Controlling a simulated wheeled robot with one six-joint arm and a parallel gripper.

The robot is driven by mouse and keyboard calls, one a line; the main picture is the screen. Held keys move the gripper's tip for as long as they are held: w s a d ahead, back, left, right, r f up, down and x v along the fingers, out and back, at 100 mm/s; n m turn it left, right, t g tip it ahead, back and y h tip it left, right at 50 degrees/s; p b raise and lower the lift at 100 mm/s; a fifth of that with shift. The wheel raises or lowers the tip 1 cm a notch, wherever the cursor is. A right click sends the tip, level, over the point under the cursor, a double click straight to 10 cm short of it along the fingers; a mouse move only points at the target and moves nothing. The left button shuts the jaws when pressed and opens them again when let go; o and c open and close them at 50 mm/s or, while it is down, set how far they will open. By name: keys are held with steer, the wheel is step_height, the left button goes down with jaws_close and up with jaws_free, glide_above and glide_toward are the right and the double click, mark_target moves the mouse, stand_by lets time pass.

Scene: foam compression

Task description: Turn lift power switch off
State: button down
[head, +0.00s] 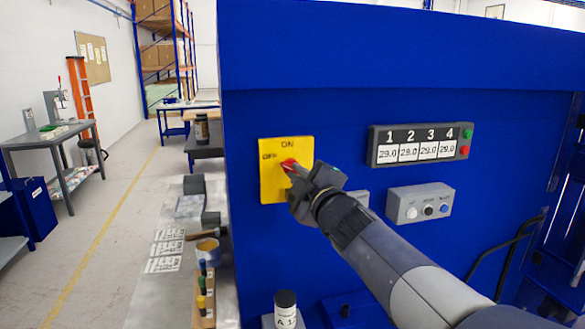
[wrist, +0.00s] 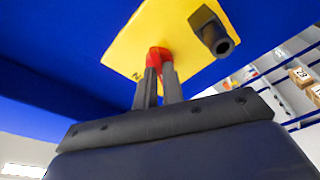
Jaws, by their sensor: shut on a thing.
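The lift power switch is a red knob (head: 289,164) on a yellow plate (head: 272,188) fixed to the blue machine front. The plate reads ON at the top and OFF at the left in the head view. My gripper (head: 296,170) is at the knob, with its fingers shut on it. In the wrist view the red knob (wrist: 157,56) shows between and beyond the two dark fingertips of my gripper (wrist: 158,70). A dark cylindrical part (wrist: 214,35) stands out from the yellow plate beside the knob. The exact angle of the knob is hidden by the fingers.
Right of the plate are a numbered display panel (head: 420,145) with green and red buttons and a grey button box (head: 419,203). Below left, a bench (head: 150,290) holds a can, labels and bottles. A black-capped bottle (head: 286,310) stands below my arm. The aisle at left is open.

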steer(key=n+p, duration=0.1)
steer(key=n, duration=0.2)
steer(key=shift+r+n+g+p, duration=0.3)
steer(key=shift+n+g+p, duration=0.05)
steer(key=shift+n+g, duration=0.05)
steer(key=shift+f+n+g+p, duration=0.1)
steer(key=shift+n+g+p, duration=0.25)
steer(key=shift+n, duration=0.85)
steer(key=c, duration=0.8)
jaws_free()
steer(key=shift+o, duration=0.2)
steer(key=a+v, duration=0.1)
steer(key=v, duration=0.6)
steer(key=shift+s, duration=0.25)
steer(key=shift+a+f, duration=0.1)
steer(key=shift+a, duration=0.05)
